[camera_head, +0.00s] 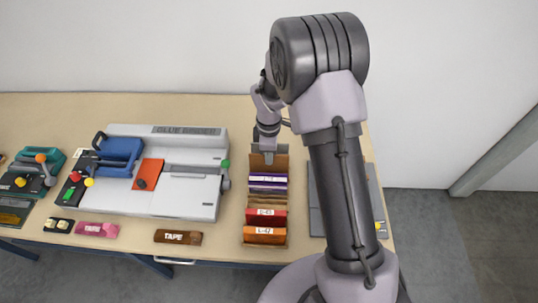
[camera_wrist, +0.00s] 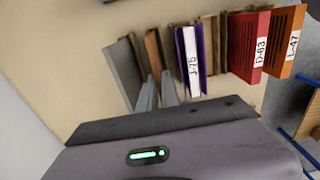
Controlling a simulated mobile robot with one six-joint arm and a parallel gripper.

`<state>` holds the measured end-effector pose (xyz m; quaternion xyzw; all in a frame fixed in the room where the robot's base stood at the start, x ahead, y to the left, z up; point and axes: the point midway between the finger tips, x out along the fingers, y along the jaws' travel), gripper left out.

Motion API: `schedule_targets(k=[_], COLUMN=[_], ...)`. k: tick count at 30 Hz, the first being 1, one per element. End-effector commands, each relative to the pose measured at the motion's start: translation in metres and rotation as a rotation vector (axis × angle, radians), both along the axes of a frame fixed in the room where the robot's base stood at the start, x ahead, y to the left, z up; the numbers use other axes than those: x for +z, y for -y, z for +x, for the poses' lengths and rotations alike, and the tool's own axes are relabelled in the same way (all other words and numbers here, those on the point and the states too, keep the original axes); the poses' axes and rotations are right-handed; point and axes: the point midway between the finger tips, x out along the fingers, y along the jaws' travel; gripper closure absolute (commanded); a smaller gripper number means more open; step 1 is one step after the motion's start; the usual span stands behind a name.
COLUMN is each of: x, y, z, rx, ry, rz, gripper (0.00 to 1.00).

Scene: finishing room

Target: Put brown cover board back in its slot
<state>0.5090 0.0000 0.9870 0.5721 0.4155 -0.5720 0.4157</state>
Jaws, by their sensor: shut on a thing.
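The brown cover board (camera_head: 281,162) is upright at the far end of the wooden slotted rack (camera_head: 258,222). It also shows in the wrist view (camera_wrist: 153,47), between my two fingers. My gripper (camera_head: 262,155) is shut on the board and points down from above; its fingertips also show in the wrist view (camera_wrist: 159,92). The purple J-75 book (camera_wrist: 188,60) stands beside the board. A grey upright piece (camera_wrist: 124,70) is on the board's other side. The board's lower edge is hidden, so I cannot tell how deep it sits in a slot.
The red D-63 book (camera_head: 265,218) and the orange L-47 book (camera_head: 265,236) stand at the rack's near end. A white and blue machine (camera_head: 185,185) is left of the rack. A brown TAPE block (camera_head: 178,237) lies in front of it. My arm covers part of a grey board at right.

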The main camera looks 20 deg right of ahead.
Motion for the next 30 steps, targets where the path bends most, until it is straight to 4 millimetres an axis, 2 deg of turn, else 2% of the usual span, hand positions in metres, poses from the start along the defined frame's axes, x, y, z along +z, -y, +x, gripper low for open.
schedule_targets(k=[27, 29, 30], x=[-0.014, -0.014, -0.013], y=[0.000, 0.000, 0.000], z=[0.000, 0.000, 0.000], rx=[0.000, 0.000, 0.000], ry=[0.000, 0.000, 0.000], rz=[0.000, 0.000, 0.000], gripper=[1.00, 0.85, 0.84])
